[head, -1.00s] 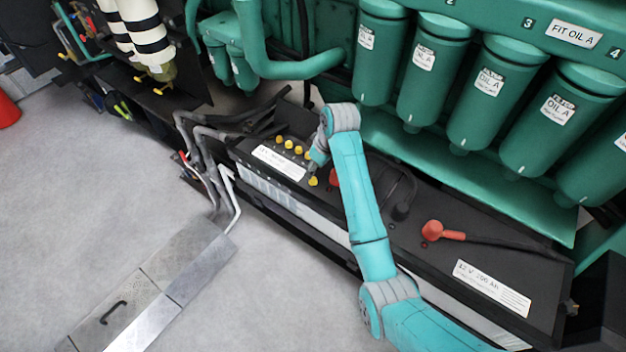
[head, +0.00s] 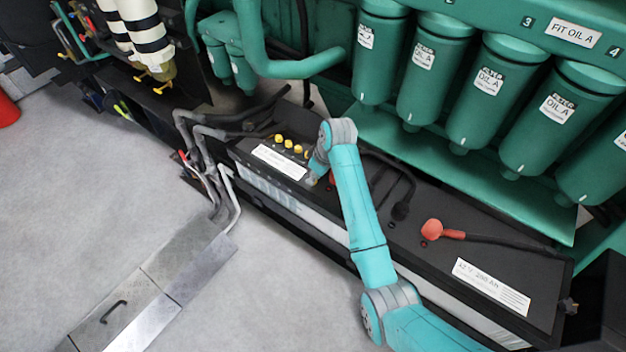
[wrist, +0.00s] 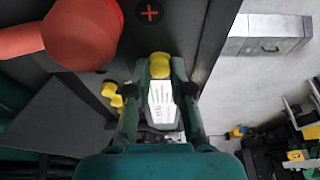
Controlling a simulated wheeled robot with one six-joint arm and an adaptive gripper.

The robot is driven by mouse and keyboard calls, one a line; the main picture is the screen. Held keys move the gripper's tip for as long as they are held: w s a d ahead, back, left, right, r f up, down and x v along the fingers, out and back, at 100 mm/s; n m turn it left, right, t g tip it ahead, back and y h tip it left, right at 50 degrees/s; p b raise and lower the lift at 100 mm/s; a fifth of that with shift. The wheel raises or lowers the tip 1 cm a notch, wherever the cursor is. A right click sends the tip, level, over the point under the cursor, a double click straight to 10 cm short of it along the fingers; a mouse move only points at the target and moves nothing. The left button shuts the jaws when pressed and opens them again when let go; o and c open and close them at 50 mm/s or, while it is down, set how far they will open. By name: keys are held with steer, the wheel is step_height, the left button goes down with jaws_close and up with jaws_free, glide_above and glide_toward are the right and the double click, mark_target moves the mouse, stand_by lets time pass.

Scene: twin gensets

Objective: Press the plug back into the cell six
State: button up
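The black battery (head: 335,205) has a row of yellow plugs (head: 288,144) along its far left part, beside a white label. My gripper (head: 313,181) is low over the battery top, to the right of that label. In the wrist view one yellow plug (wrist: 160,66) sits between my fingertips (wrist: 161,70), with a finger against each side and no clear gap. It is apart from the row, whose other yellow plugs (wrist: 113,94) show left of my fingers. The cell six opening is not visible. My arm and gripper hide this plug in the head view.
A red terminal cover (wrist: 82,32) is close to my left finger in the wrist view. Another red terminal cover (head: 432,230) with a black cable is farther right. Green filters (head: 430,75) hang behind the battery.

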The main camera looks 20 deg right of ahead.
steer(key=shift+r, duration=2)
